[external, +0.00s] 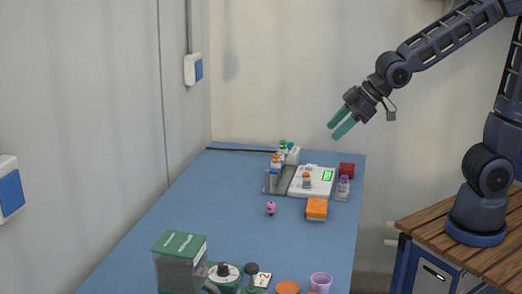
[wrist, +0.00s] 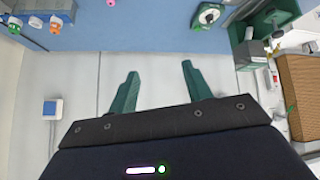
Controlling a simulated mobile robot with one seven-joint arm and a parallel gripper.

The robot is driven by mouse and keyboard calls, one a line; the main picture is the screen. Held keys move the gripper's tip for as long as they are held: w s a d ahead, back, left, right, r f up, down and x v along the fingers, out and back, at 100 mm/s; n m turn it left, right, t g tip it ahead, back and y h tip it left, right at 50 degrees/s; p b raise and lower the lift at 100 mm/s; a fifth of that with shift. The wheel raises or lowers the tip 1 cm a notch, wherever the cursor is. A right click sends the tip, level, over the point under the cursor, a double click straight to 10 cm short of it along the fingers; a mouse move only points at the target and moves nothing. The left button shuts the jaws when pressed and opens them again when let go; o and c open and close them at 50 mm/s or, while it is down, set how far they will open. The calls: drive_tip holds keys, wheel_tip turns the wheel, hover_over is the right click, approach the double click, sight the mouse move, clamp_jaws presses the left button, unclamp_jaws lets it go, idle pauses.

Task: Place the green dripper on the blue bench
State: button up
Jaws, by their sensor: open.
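The blue bench (external: 235,225) runs along the wall; its surface also shows at the top of the wrist view (wrist: 150,38). A small green-topped piece (external: 284,146), likely the green dripper, stands among orange-and-white pieces at the rack near the far end. A small green piece shows at the left edge of the wrist view (wrist: 14,27). I cannot tell its exact shape. My gripper (external: 336,129) is raised in the air, right of and above the bench's far end. Its two green fingers are apart with nothing between them, as the wrist view also shows (wrist: 160,70).
A grey rack (external: 272,184), a white scale (external: 325,189), an orange block (external: 316,209) and a dark red block (external: 347,169) occupy the far end. A green-lidded box (external: 180,244) and purple cup (external: 321,282) stand nearer. The middle is mostly clear, with a pink piece (external: 270,208).

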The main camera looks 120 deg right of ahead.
drive_tip(key=d+f+m+h, duration=0.1)
drive_tip(key=d+f, duration=0.2)
drive_tip(key=d, duration=0.4)
drive_tip(key=d+f+m+h, duration=0.1)
drive_tip(key=d+f, duration=0.1)
drive_tip(key=d, duration=0.5)
drive_tip(key=s+d+f+m+h, duration=0.2)
drive_tip(key=s+d+f, duration=0.65)
drive_tip(key=d, duration=0.45)
drive_tip(key=s+d+f+m+h, duration=0.2)
drive_tip(key=s+d+f, duration=0.5)
drive_tip(key=s+d, duration=0.4)
drive_tip(key=r+x, duration=0.1)
drive_tip(key=x, duration=1.1)
drive_tip(key=shift+w+d+r+t, duration=0.3)
drive_tip(key=shift+w+r+t, duration=0.1)
drive_tip(key=c, duration=1)
clamp_jaws()
wheel_tip(320, 180, up, 20)
